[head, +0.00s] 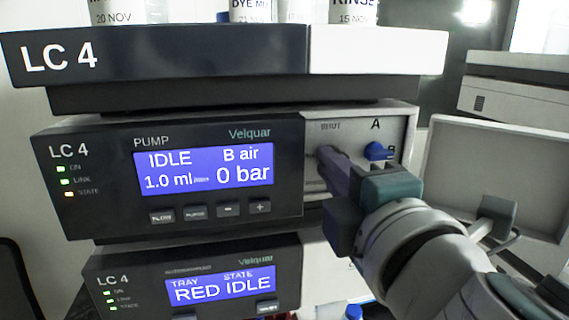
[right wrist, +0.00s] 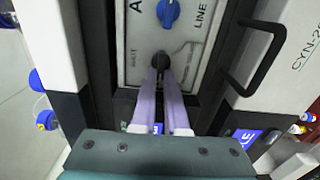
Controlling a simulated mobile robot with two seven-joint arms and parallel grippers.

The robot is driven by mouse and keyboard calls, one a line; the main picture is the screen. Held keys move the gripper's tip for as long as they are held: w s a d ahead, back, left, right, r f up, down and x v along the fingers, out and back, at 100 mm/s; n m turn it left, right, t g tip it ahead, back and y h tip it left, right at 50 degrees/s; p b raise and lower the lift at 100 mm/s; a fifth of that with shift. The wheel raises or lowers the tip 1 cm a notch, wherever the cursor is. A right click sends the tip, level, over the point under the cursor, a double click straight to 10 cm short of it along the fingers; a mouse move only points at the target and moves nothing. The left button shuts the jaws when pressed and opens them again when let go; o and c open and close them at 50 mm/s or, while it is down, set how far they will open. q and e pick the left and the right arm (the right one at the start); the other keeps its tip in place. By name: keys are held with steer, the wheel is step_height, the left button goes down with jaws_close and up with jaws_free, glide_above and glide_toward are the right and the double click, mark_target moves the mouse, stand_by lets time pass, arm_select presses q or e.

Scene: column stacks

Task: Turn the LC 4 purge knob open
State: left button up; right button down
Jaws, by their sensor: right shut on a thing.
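The LC 4 pump (head: 120,215) is in the middle of the head view, its display reading IDLE, B air and 0 bar. My right gripper (head: 328,158) reaches its grey side panel (head: 403,128) from the right. In the right wrist view, my right gripper (right wrist: 161,75) is shut on the black purge knob (right wrist: 160,59), one lilac finger on either side. A "SHUT" label is beside the knob; the knob's pointing direction is hidden by the fingers. In the head view the fingers cover the knob. My left gripper is not in view.
A blue knob (head: 378,150) marked A and LINE sits close beside the purge knob; it also shows in the right wrist view (right wrist: 168,13). An open grey door (head: 505,175) stands to the right. A tray with bottles (head: 375,62) overhangs the pump; the autosampler (head: 130,290) is below.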

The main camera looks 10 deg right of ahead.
stand_by(0.3)
steer(key=c, duration=0.9)
jaws_free()
steer(key=shift+c, duration=0.2)
steer(key=shift+s, duration=0.1)
steer(key=s+b, duration=0.4)
steer(key=s, duration=0.5)
steer(key=shift+s+d, duration=0.15)
steer(key=shift+s, duration=0.25)
